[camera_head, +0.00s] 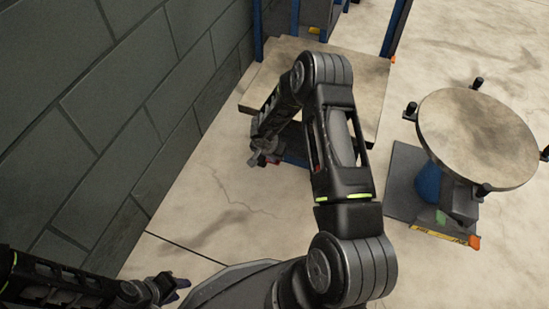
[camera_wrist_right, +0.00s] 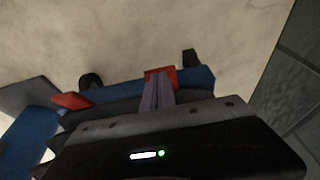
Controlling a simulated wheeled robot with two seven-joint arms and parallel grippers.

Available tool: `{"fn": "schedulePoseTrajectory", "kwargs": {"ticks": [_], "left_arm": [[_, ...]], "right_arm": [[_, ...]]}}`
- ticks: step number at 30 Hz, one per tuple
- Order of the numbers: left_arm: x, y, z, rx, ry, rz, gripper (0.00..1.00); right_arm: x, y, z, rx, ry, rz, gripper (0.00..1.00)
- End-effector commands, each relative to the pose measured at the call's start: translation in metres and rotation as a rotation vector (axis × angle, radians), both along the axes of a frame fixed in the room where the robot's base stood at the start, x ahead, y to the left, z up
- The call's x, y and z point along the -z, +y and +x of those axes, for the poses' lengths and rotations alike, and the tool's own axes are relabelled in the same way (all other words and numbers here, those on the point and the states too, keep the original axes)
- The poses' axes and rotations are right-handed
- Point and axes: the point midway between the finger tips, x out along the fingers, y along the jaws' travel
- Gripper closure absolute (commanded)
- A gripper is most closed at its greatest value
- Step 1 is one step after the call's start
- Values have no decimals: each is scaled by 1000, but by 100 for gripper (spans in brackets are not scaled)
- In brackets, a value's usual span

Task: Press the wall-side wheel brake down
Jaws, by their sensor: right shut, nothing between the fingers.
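The wall-side wheel brake (camera_wrist_right: 158,73) is a red pedal on the cart's blue frame (camera_wrist_right: 203,78) in the right wrist view, on the side nearer the wall. My right gripper (camera_wrist_right: 159,82) is shut and empty. Its fingertips are over the near part of this pedal; I cannot tell if they touch it. In the head view my right gripper (camera_head: 264,154) is low beside the cart's front edge, where the pedal is hidden. A second red brake pedal (camera_wrist_right: 72,101) is further left in the wrist view. My left gripper (camera_head: 168,285) is at the lower left, away from the cart; its opening is unclear.
The grey block wall (camera_head: 110,110) runs along the left. The cart's flat top (camera_head: 350,75) and blue posts stand near it. A round turntable (camera_head: 478,138) on a grey base is at the right. Dark wheels (camera_wrist_right: 91,82) show beyond the frame. The concrete floor (camera_head: 215,200) between is clear.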

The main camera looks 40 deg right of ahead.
Motion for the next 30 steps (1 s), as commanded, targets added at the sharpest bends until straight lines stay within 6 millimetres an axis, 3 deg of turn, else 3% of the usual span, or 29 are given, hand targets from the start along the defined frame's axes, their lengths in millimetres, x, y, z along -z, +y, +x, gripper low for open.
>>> {"fn": "schedulePoseTrajectory", "kwargs": {"ticks": [12,30], "left_arm": [[-24,-4,-5,11,9,-6,64],[-28,-6,-7,15,12,-9,64]], "right_arm": [[20,9,2,-1,4,2,100],[38,12,0,0,2,1,100]]}}
